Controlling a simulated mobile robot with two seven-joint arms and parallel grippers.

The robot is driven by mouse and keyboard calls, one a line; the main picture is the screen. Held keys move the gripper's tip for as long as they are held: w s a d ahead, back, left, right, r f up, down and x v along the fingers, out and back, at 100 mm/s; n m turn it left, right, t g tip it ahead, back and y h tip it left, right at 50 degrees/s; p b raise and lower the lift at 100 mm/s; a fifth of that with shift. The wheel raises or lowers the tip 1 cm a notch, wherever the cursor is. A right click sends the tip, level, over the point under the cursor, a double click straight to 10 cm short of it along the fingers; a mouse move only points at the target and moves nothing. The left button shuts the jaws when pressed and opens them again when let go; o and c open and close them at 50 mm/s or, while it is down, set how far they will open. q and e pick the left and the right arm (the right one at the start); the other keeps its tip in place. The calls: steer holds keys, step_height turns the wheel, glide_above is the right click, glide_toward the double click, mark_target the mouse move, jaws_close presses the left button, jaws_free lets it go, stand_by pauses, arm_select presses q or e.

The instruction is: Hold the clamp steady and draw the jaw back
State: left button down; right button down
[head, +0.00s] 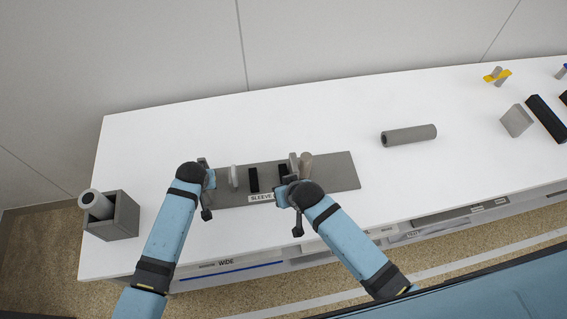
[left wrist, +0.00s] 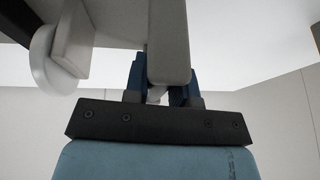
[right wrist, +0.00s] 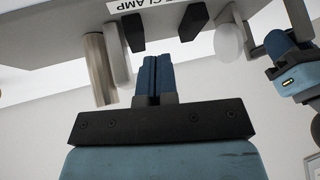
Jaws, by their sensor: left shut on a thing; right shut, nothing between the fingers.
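My left gripper (head: 208,187) is shut on a grey upright bar (left wrist: 168,42) at the plate's left end. My right gripper (right wrist: 155,78) is shut and empty at the plate's front edge, near the jaw. The handle (right wrist: 98,68) shows left of its fingertips in the right wrist view, apart from them.
A grey box (head: 120,215) holding a grey tube (head: 95,203) stands at the table's left end. Another grey tube (head: 409,135) lies right of the clamp. Grey and black blocks (head: 546,118) and a yellow piece (head: 497,75) lie far right. The table behind the clamp is clear.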

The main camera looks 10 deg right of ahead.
mark_target(301, 167)
arm_select(q)
steer(key=shift+s+f, duration=0.3)
steer(key=shift+f, duration=0.1)
arm_select(e)
steer(key=w+a+r+m+g+h, duration=0.2)
steer(key=w+a+r+m+h, duration=0.1)
steer(key=w+a+r+h, duration=0.45)
steer(key=shift+h, duration=0.65)
steer(key=d+f, duration=0.2)
steer(key=w+d+f, duration=0.1)
steer(key=d+f, duration=0.5)
steer(key=shift+w, duration=0.25)
steer(key=shift+d, duration=0.4)
